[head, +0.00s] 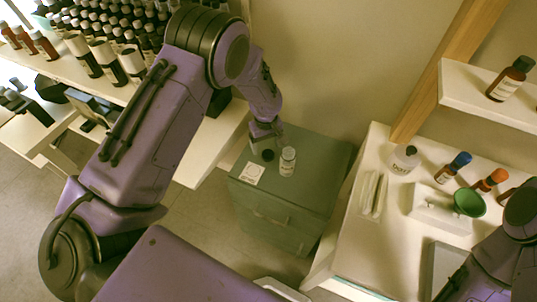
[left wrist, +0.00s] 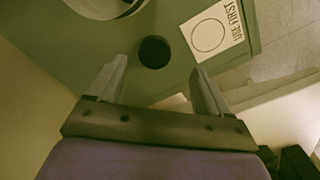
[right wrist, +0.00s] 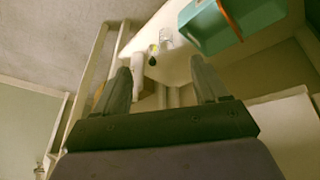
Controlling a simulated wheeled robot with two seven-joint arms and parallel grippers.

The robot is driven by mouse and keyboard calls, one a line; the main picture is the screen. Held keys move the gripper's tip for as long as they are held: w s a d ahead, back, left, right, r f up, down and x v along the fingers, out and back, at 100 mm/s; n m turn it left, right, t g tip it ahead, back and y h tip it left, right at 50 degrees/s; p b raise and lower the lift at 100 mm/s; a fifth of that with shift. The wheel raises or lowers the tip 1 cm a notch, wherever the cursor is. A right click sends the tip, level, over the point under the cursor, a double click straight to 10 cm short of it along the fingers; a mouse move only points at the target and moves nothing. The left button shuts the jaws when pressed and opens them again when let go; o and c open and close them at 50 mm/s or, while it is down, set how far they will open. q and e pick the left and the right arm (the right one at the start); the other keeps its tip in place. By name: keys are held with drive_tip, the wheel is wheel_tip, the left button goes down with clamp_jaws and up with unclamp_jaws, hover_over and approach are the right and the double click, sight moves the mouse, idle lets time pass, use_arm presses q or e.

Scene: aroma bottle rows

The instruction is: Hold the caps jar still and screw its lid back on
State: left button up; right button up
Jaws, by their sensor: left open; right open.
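The caps jar (head: 288,162), a small pale jar with a label, stands upright on the green cabinet. Part of it shows at the top left of the left wrist view (left wrist: 100,6). A round black lid (head: 267,155) lies flat on the cabinet, left of the jar and apart from it. In the left wrist view the lid (left wrist: 154,52) appears between and beyond my fingertips. My left gripper (left wrist: 158,70) is open and empty, above the cabinet close to the lid. My right gripper (right wrist: 163,65) is open and empty, away from the jar; the head view does not show its fingers.
A USE FIRST card (head: 252,173) lies on the green cabinet (head: 310,193) in front of the lid. A white table (head: 345,240) at right holds bottles and a green funnel (head: 469,203). Shelves of dark bottles stand at left. A teal bin (right wrist: 250,30) shows in the right wrist view.

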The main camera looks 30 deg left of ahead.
sight(268, 154)
use_arm(q)
drive_tip(key=f, duration=0.3)
drive_tip(key=f+p, duration=0.1)
drive_tip(key=f, duration=0.1)
drive_tip(key=shift+w+d+f, duration=0.15)
drive_tip(key=shift+w+d, duration=0.05)
drive_tip(key=shift+w, duration=0.1)
drive_tip(key=c, duration=1.1)
